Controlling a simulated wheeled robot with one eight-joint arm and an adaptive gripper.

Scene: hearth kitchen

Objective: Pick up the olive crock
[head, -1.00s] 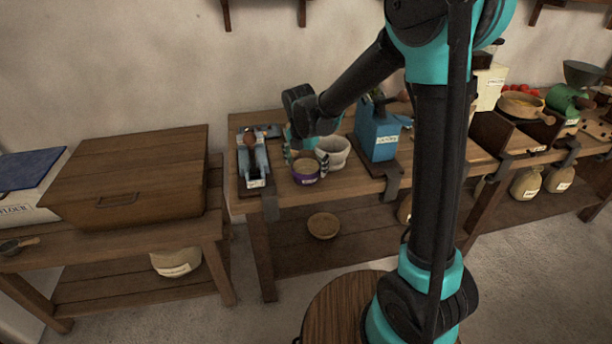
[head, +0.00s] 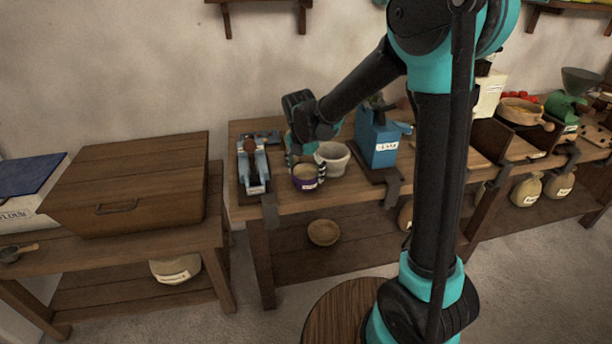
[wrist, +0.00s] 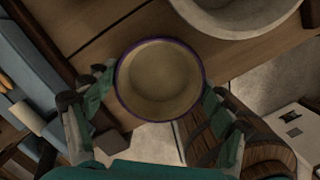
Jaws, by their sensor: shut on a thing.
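The olive crock (head: 305,184) is a small round pot with a purple outer band, a white label and a tan inside. It stands upright near the front edge of the wooden bench. In the wrist view the crock (wrist: 158,80) shows from above and looks empty. My gripper (head: 307,172) is shut on it, one finger on each side. The wrist view shows the gripper (wrist: 158,92) with its fingertips against the left and right of the rim. I cannot see clear space under the crock.
A pale stone bowl (head: 333,158) stands close beside the crock, behind and right. A blue-grey clamp-like tool (head: 252,168) is at left and a blue labelled box (head: 378,142) at right. A shallow wooden bowl (head: 323,233) sits on the lower shelf.

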